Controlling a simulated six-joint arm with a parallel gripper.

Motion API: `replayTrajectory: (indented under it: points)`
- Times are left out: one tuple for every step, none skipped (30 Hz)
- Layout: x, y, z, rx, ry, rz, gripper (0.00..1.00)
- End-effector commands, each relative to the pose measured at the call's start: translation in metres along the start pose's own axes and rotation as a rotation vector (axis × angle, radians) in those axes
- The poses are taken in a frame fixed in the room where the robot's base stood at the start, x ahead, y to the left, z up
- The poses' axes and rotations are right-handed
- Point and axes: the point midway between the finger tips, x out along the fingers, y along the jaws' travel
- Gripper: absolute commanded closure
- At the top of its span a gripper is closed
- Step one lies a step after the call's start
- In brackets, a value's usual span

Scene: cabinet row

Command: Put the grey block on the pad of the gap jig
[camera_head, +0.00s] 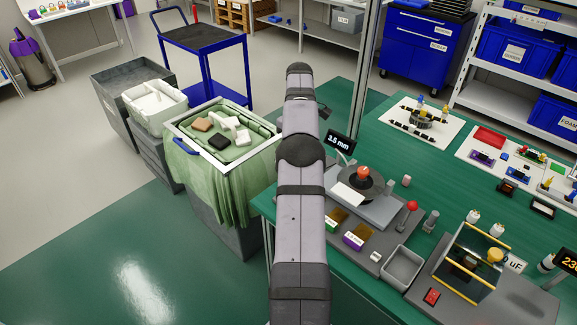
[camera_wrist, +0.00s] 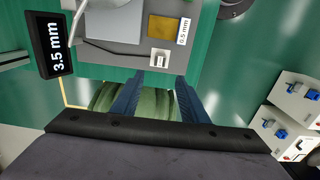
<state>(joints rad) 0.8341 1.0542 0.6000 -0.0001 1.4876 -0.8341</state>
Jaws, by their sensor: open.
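The gap jig (camera_head: 368,208) stands on the green bench, with a grey plate, a dark round part and a red knob. Its 3.5 mm display (camera_head: 340,143) also shows in the wrist view (camera_wrist: 52,45). A small light grey block (camera_head: 406,181) sits right of the jig; I cannot tell for sure whether it is the task's block. The jig's pad cannot be made out clearly. My gripper (camera_wrist: 160,90) is open, its two blue fingers apart with nothing seen between them but green material behind. In the head view my arm hides the gripper.
A cloth-draped tray (camera_head: 188,150) with several blocks stands left of my arm. Shims (camera_head: 358,235), a grey bin (camera_head: 402,268) and a red-topped lever (camera_head: 411,207) crowd the jig's front. White boxes (camera_wrist: 290,105) show at right in the wrist view.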

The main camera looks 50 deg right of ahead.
Motion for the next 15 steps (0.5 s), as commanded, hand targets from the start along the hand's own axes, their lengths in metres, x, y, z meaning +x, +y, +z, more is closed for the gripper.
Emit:
replayTrajectory:
  points:
    - [0.000, 0.000, 0.000, 0.000, 0.000, 0.000, 0.60]
    - [0.000, 0.000, 0.000, 0.000, 0.000, 0.000, 0.60]
    - [0.000, -0.001, -0.001, 0.000, 0.000, 0.000, 0.60]
    - [0.000, -0.002, -0.001, -0.001, 0.000, 0.000, 0.60]
    - [-0.001, -0.003, -0.002, -0.001, 0.000, 0.000, 0.60]
    - [-0.001, -0.006, -0.004, -0.002, 0.000, 0.000, 0.60]
    - [-0.002, -0.009, -0.006, -0.003, 0.000, 0.000, 0.60]
    - [-0.003, -0.014, -0.008, -0.003, 0.000, 0.000, 0.60]
    - [-0.005, -0.021, -0.012, -0.005, 0.000, 0.000, 0.60]
    - [-0.006, -0.028, -0.015, -0.006, 0.000, 0.000, 0.60]
    - [-0.008, -0.035, -0.019, -0.006, 0.001, 0.000, 0.60]
    - [-0.010, -0.047, -0.024, -0.008, 0.000, 0.000, 0.60]
    - [-0.012, -0.058, -0.028, -0.008, 0.000, 0.000, 0.60]
    - [-0.013, -0.069, -0.031, -0.009, 0.000, 0.000, 0.60]
    - [-0.016, -0.085, -0.035, -0.010, 0.000, 0.000, 0.60]
